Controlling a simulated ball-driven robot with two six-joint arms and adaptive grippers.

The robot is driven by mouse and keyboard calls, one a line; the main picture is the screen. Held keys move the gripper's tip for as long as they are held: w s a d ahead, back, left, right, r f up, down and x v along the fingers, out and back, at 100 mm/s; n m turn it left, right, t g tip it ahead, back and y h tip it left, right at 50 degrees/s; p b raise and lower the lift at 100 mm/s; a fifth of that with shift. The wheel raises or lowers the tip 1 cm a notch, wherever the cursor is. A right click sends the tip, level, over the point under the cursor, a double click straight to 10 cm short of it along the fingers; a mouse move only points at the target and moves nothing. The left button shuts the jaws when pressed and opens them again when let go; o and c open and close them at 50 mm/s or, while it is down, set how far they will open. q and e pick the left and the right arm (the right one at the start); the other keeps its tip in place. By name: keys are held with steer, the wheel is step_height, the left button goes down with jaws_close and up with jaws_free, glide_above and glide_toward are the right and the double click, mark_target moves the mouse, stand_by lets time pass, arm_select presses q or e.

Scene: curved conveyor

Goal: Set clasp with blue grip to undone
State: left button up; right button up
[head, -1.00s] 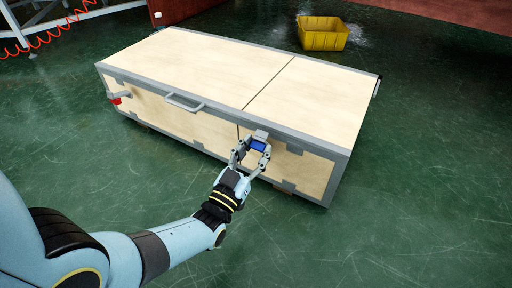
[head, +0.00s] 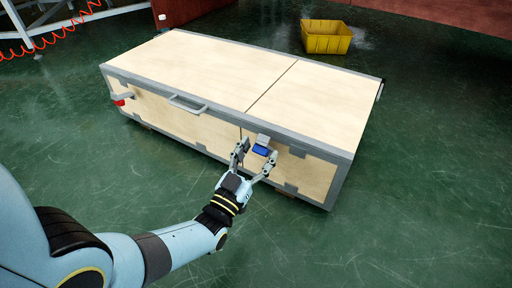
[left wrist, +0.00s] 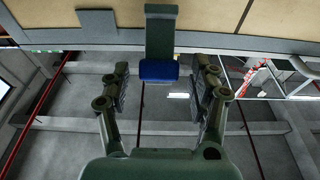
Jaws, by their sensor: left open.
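The clasp (head: 262,139) is a grey plate at the upper edge of the wooden box's front face, with a blue grip (head: 264,150) at its lower end. My left gripper (head: 256,159) is open just in front of it, one finger on each side of the blue grip. In the left wrist view the blue grip (left wrist: 159,71) sits between the spread fingers, with gaps on both sides and nothing held. The grey clasp plate (left wrist: 160,30) runs from it to the box edge. Whether the clasp is latched is hard to tell. My right gripper is not in view.
The long wooden box (head: 200,60) has grey metal edging, a grey handle (head: 188,104) and another clasp with a red grip (head: 119,102) at the left. A yellow bin (head: 326,37) stands behind on the green floor. The floor in front is clear.

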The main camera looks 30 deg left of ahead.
arm_select(q)
step_height(320, 180, up, 10)
stand_by(0.6)
steer(key=shift+f, duration=0.1)
